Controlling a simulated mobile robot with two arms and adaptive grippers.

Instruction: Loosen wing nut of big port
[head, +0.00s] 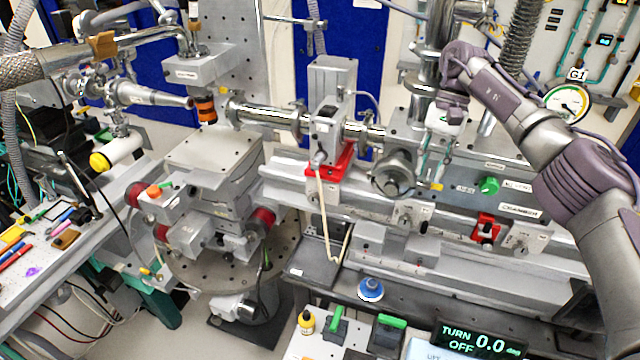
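My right arm reaches in from the right edge, and its gripper (447,118) hangs at the top of the grey chamber (465,155), beside the upright steel pipe. A round metal port with a flange (393,174) is on the near face of the chamber, below and left of the gripper. I cannot make out a wing nut for certain, nor tell whether this is the big port. My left gripper is not in view.
A round gauge (567,104) is behind my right forearm. A green knob (488,185) is on the chamber front. A display (478,341) reads "TURN 0.0" and "OFF". A sample stage (212,160) stands left of the rail. A tool-covered bench (60,235) is at far left.

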